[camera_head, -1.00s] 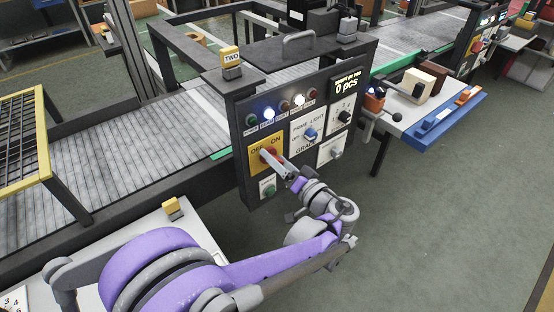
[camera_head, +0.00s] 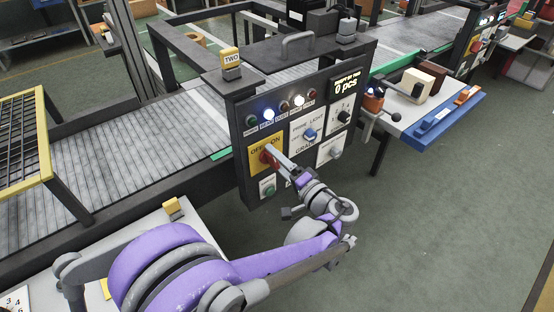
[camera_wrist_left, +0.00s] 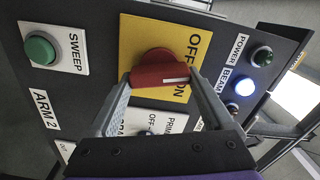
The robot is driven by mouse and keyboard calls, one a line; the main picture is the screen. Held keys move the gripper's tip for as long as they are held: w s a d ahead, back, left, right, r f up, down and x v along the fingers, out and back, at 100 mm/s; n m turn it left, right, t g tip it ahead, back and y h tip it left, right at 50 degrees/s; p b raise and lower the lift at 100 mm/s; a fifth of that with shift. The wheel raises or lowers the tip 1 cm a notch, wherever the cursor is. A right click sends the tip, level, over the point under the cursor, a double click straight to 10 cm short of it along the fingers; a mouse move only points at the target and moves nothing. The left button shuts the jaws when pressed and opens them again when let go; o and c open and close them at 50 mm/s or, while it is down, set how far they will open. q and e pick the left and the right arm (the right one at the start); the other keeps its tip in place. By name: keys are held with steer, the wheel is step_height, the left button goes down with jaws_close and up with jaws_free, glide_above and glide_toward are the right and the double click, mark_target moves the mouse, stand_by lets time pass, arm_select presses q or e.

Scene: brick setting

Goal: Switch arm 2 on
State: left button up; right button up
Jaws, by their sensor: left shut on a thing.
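The red rotary switch (camera_head: 267,157) sits on a yellow OFF/ON plate (camera_head: 258,161) on the dark control panel under the yellow block marked TWO (camera_head: 230,56). In the left wrist view the red knob (camera_wrist_left: 160,72) shows between the fingers, with a white pointer line toward the plate's lettered side. An ARM 2 label (camera_wrist_left: 45,108) is beside it. My left gripper (camera_head: 275,157) is shut on the knob, and its fingers partly cover the plate. My right gripper is not in view.
A green SWEEP button (camera_wrist_left: 40,49) and a blue selector knob (camera_head: 310,134) are close to the switch. Indicator lamps (camera_head: 268,114) line the panel above, some lit. A conveyor (camera_head: 120,140) runs behind. A side table with a blue tray (camera_head: 450,117) stands at right.

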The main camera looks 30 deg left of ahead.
arm_select(q)
steer(key=m, duration=0.6)
steer(key=shift+f, duration=0.2)
steer(key=m, duration=0.6)
steer(key=shift+f, duration=0.15)
steer(key=shift+s, duration=0.1)
steer(key=o, duration=1.1)
steer(key=shift+o, duration=0.2)
steer(key=v, duration=1)
steer(key=shift+s+d, duration=0.15)
steer(key=shift+d, duration=0.15)
steer(key=shift+d+f, duration=0.1)
